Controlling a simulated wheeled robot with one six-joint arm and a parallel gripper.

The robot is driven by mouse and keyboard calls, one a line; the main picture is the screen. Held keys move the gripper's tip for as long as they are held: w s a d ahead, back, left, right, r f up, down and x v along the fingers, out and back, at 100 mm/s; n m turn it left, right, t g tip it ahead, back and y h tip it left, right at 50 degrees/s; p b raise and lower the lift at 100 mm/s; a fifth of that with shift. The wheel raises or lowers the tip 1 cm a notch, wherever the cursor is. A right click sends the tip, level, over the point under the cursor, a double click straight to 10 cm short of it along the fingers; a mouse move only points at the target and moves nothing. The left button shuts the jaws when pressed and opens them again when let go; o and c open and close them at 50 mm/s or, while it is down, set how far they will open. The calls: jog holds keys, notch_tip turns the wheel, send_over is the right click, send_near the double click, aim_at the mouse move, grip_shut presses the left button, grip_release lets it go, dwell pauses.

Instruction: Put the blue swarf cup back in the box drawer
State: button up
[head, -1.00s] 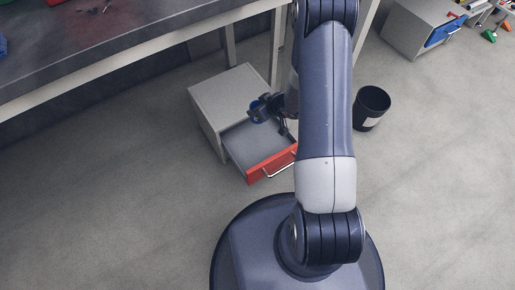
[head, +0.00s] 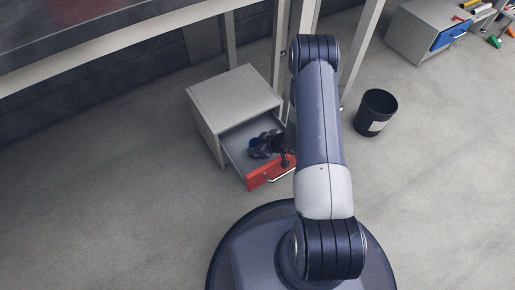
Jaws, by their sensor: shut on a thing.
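The blue swarf cup (head: 253,142) shows as a small blue patch at my gripper's tips, inside the outline of the open drawer. My gripper (head: 260,144) is shut on it; my fingers and wrist cover much of the cup. The box drawer (head: 237,151) has a grey inside and a red front (head: 259,176) with a pale handle, and is pulled out from a grey cabinet (head: 238,91). Whether the cup touches the drawer floor I cannot tell. My arm hides the drawer's right side.
A black bin (head: 376,113) stands on the floor to the right of my arm. A workbench (head: 120,38) runs above and behind the cabinet, with legs near it. A grey cabinet with a blue front (head: 449,35) is at the upper right. The floor at left is clear.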

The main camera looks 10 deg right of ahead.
jog(key=shift+f, duration=0.7)
jog(key=shift+f, duration=0.2)
jog(key=o, duration=1.1)
jog(key=shift+r, duration=0.1)
jog(key=shift+r, duration=0.25)
jog(key=p+v, duration=0.4)
jog(key=v, duration=0.7)
jog(key=shift+s+d+r, duration=0.2)
jog(key=shift+s+d, duration=0.05)
